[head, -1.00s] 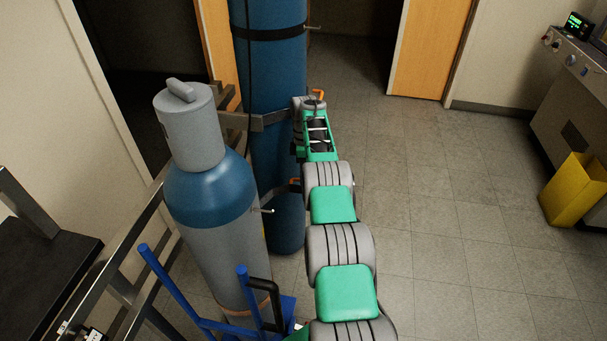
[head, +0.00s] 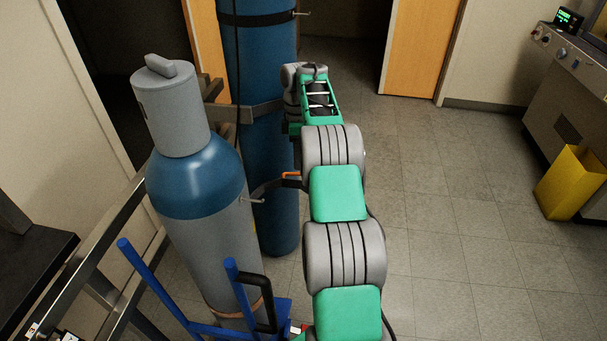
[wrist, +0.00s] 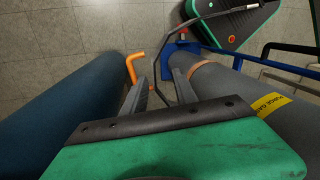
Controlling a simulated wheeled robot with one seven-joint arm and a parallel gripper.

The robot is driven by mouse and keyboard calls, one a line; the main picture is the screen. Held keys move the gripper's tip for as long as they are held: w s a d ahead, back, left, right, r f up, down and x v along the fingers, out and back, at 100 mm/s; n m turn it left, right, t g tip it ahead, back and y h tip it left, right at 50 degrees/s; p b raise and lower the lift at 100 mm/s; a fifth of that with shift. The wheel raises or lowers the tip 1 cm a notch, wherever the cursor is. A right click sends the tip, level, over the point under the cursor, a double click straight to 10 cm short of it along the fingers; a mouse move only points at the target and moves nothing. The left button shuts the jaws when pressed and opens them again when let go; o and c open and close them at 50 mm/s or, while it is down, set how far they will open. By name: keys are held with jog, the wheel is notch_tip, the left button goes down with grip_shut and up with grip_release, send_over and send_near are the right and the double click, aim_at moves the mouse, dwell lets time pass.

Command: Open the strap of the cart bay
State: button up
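The grey cylinder with a blue shoulder (head: 205,245) stands on a blue cart (head: 262,320); it is at the right in the wrist view (wrist: 230,85). A dark curved strap or arm (head: 268,187) with an orange handle (head: 291,175) sits at its right side, toward the tall blue cylinder (head: 262,130). In the wrist view, an orange handle (wrist: 133,66) shows just beyond and left of my fingers, apparently not between them. My gripper (wrist: 159,75) points down between both cylinders, fingers apart and empty. The head view hides its fingertips behind my arm.
A metal bracket (head: 250,114) and a black band (head: 255,18) circle the tall cylinder. A metal rail (head: 85,255) runs at the left. A yellow bin (head: 570,182) stands far right. The floor (head: 440,220) right of my arm is clear.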

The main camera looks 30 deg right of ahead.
jog(key=s+a+r+b, duration=0.3)
jog(key=s+r+b, duration=0.1)
jog(key=s, duration=0.4)
jog(key=shift+s+a+r+b, duration=0.15)
jog(key=shift+s+a+b, duration=0.05)
jog(key=shift+a+b, duration=0.2)
jog(key=shift+d, duration=0.1)
